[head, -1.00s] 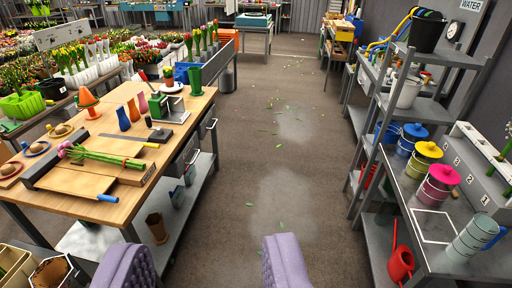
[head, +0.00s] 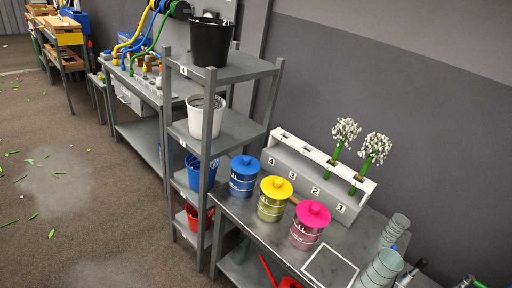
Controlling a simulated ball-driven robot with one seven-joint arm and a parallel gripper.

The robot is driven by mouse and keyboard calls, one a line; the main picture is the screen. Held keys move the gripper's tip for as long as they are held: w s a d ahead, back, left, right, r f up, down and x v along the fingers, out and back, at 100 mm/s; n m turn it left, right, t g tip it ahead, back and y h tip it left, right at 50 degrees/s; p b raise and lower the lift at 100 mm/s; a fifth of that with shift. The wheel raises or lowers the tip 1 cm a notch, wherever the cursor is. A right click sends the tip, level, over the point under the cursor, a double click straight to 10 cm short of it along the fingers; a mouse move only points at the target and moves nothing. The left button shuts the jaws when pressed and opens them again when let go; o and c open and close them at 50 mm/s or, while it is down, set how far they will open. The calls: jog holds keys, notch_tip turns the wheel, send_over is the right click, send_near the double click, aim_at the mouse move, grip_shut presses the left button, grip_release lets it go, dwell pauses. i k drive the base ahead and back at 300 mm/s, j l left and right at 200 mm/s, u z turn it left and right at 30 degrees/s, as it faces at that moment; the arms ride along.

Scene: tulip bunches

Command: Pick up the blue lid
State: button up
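The blue lid (head: 245,164) sits on top of a blue canister (head: 242,184) on the grey metal bench (head: 236,211) at centre right. It has a small round knob. The blue canister stands at the left of a row, with a yellow-lidded canister (head: 271,205) and a pink-lidded canister (head: 307,232) to its right. No part of my gripper shows in the current view, so its state and its distance from the lid are hidden.
A grey shelf rack (head: 240,66) with black (head: 210,45), white (head: 205,120), blue and red buckets stands left of the canisters. Behind them is a numbered grey holder (head: 292,173) with white flowers. A white-outlined square (head: 329,270) and glass buckets (head: 379,268) lie front right.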

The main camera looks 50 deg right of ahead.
aim_at(242, 164)
jog(key=i+j+z, duration=0.1)
jog(key=i+z, duration=0.2)
jog(key=i, duration=1)
jog(key=i+z, duration=0.45)
jog(key=i+j+z, duration=0.2)
jog(key=i+z, duration=0.55)
jog(key=z, duration=0.15)
jog(key=i+j+z, duration=0.15)
jog(key=z, duration=0.25)
jog(key=i+j+z, duration=0.15)
jog(key=i+z, duration=0.15)
jog(key=z, duration=0.15)
jog(key=i+j+z, duration=0.15)
jog(key=z, duration=0.25)
jog(key=j, duration=0.1)
